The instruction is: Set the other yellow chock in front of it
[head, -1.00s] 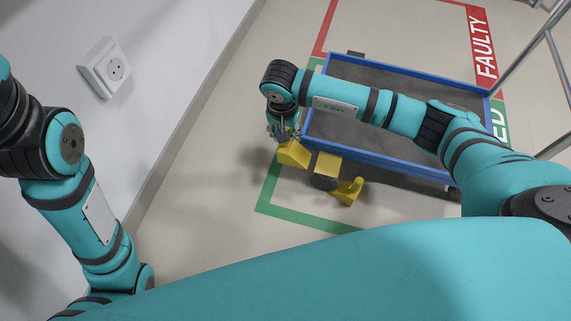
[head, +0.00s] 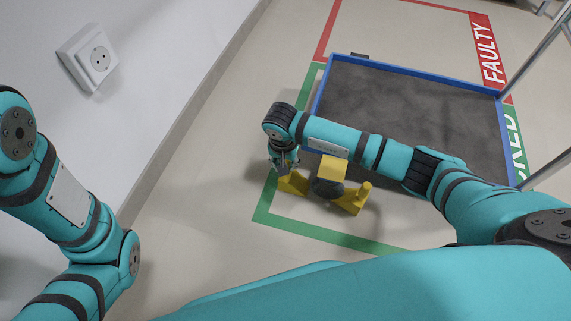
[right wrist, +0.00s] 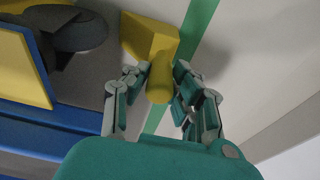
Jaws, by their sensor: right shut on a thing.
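A yellow chock (head: 293,184) with a post-like grip is at my right gripper (head: 285,160), just left of the dark caster wheel (head: 327,188). In the right wrist view, the fingers (right wrist: 162,82) are shut around the chock's rounded grip, and its wedge (right wrist: 146,36) points toward the wheel (right wrist: 80,32). A small gap shows there between wedge and wheel. The chock looks at or close to floor level; I cannot tell if it touches the floor. The other yellow chock (head: 354,198) stands on the floor at the wheel's right side. My left gripper is out of view.
The wheel belongs to a blue-rimmed cart (head: 425,73) with a dark grey top and a yellow corner plate (head: 332,169). Green tape (head: 300,229) and red tape mark the floor bay. A white wall with a socket (head: 98,60) is on the left; floor beside it is clear.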

